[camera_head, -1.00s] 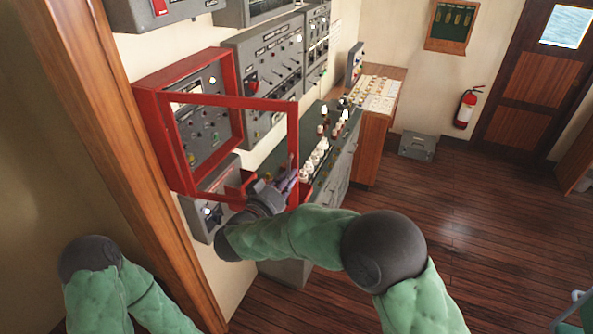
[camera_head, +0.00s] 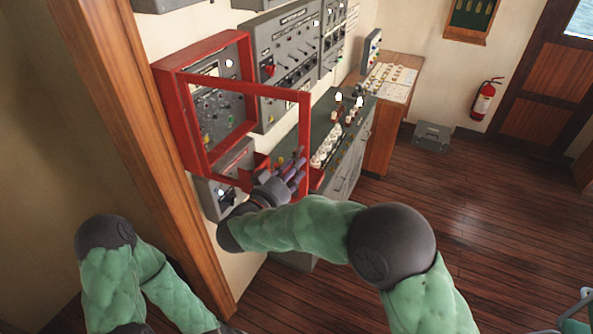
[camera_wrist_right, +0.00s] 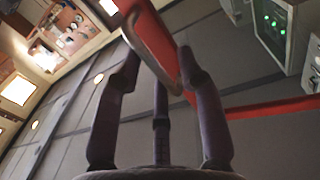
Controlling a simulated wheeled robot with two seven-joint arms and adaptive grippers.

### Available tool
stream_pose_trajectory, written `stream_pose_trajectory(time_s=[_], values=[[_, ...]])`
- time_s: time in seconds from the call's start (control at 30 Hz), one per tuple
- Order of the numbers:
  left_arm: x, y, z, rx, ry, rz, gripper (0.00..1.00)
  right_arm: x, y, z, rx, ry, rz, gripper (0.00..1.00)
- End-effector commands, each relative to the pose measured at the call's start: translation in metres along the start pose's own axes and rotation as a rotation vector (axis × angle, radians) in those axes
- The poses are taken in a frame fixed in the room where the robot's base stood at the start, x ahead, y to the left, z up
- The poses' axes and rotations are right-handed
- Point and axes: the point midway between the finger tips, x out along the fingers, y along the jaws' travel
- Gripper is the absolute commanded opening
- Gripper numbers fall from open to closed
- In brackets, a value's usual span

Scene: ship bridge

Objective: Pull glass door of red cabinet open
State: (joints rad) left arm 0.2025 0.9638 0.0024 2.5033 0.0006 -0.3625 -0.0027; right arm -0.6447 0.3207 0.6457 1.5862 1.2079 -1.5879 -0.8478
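The red cabinet (camera_head: 172,95) is fixed to the wall at left centre in the head view, with grey instruments inside. Its red-framed glass door (camera_head: 305,130) stands swung out from the cabinet, leaving a wide gap. My right gripper (camera_head: 293,170) is at the lower part of the door's free edge, on the cabinet side of it. In the right wrist view its fingers (camera_wrist_right: 158,65) are spread apart, and a red bar with a dark edge (camera_wrist_right: 155,40) reaches between the tips; firm contact cannot be told.
A grey console (camera_head: 345,150) with several knobs and lamps stands just behind the door. A wooden desk (camera_head: 385,145) is beyond it. A wooden post (camera_head: 150,150) rises left of the cabinet.

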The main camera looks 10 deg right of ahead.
Motion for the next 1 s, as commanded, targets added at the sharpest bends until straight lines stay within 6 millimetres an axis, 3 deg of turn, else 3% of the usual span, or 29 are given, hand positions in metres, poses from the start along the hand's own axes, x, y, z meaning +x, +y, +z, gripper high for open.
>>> stream_pose_trajectory(time_s=[0.43,1.0], values=[[0.000,0.000,0.000,0.000,0.000,0.000,0.00,-0.010,-0.001,-0.001,0.000,0.002,-0.005,0.40],[0.000,0.000,0.000,0.000,0.000,0.000,0.00,-0.107,0.000,0.000,0.001,0.001,-0.006,0.40]])
